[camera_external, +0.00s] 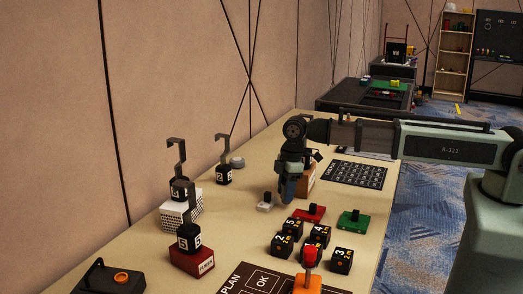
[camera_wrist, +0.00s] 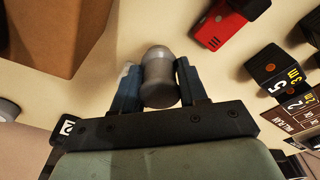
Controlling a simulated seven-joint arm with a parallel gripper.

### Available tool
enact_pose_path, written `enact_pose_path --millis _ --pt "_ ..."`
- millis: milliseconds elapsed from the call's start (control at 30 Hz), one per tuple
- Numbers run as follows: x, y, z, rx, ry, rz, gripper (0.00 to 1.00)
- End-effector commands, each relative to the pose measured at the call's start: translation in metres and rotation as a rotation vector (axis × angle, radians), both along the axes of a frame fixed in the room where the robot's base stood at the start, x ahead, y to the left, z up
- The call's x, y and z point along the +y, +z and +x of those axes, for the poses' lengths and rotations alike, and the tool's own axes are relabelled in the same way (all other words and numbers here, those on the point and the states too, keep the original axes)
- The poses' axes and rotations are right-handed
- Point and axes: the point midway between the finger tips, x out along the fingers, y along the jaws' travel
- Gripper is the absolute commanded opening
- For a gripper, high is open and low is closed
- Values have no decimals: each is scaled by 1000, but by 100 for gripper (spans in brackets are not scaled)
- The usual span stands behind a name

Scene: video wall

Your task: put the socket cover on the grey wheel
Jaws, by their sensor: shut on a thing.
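My gripper (camera_external: 287,197) points down over the table, left of the brown box. In the wrist view my gripper (camera_wrist: 160,95) is shut on a grey, rounded cylindrical piece (camera_wrist: 158,72), which I take to be the socket cover. The fingers hide it in the external view, and its far end is hard to make out. The grey wheel (camera_external: 237,162) is a low round piece towards the wall, behind and left of my gripper, apart from it. A grey rounded edge at the left of the wrist view (camera_wrist: 7,110) looks like the same wheel.
A small white block (camera_external: 264,206) stands just left of my gripper. The brown box (camera_wrist: 60,35) is close by. Red (camera_external: 309,216) and green (camera_external: 354,222) blocks and several numbered black cubes (camera_external: 314,236) lie nearer. A hooked weight (camera_external: 223,175) stands beside the wheel.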

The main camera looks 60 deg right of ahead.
Motion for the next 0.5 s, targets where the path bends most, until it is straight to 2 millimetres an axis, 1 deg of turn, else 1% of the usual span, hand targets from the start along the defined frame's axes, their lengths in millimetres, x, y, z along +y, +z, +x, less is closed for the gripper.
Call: enact_pose_path --millis 100,300,500 --pt "0 19 1 -3 0 0 10" --pt "0 48 0 -1 0 0 10" --pt "0 71 0 0 0 0 10"
